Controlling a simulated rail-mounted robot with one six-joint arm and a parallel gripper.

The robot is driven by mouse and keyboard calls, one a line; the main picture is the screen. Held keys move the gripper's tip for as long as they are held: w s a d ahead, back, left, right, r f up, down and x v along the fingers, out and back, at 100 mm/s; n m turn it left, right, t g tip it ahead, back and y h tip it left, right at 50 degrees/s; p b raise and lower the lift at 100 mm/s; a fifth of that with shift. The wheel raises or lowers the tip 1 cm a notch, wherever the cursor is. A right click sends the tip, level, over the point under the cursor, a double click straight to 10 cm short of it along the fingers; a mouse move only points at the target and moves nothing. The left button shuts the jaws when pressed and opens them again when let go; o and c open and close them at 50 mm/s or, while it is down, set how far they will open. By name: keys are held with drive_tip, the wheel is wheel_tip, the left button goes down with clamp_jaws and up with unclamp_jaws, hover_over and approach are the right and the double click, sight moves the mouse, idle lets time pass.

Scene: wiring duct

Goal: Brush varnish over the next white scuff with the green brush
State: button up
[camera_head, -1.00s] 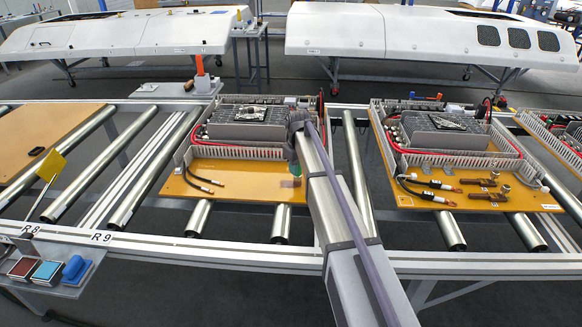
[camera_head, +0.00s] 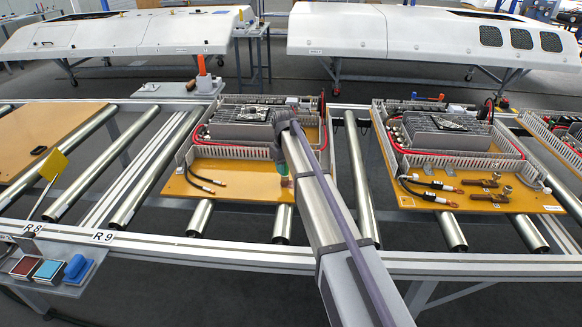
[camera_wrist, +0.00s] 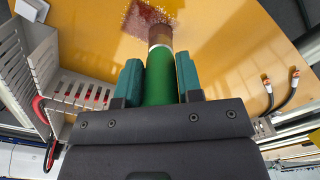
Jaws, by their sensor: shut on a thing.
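My gripper (camera_wrist: 159,85) is shut on the green brush (camera_wrist: 160,75), its two teal fingers on either side of the handle. The brush points away from the wrist, and its brown bristle end (camera_wrist: 160,35) overlaps a reddish-brown speckled patch (camera_wrist: 140,18) on the yellow-brown board (camera_wrist: 225,40). Whether the bristles touch the board I cannot tell for sure. Pale specks show in the patch; no separate white scuff is clear. In the head view my gripper (camera_head: 283,165) is over the right part of the middle board (camera_head: 215,182), and my arm hides some of it.
Slotted grey duct walls (camera_wrist: 38,75) and a red cable stand left in the wrist view. Two black cables with metal lugs (camera_wrist: 283,90) lie at right. A similar board (camera_head: 480,200) lies right on the rollers. Red, blue pads (camera_head: 48,270) sit front left.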

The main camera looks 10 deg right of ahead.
drive_tip(key=shift+w+a+r, duration=0.1)
drive_tip(key=shift+w+a, duration=0.2)
drive_tip(key=shift+a, duration=0.6)
wheel_tip(320, 180, up, 6)
drive_tip(key=p, duration=0.6)
wheel_tip(320, 180, up, 3)
drive_tip(key=p, duration=0.3)
drive_tip(key=shift+d+r, duration=0.1)
drive_tip(key=shift+r, duration=0.05)
drive_tip(key=shift+f, duration=0.2)
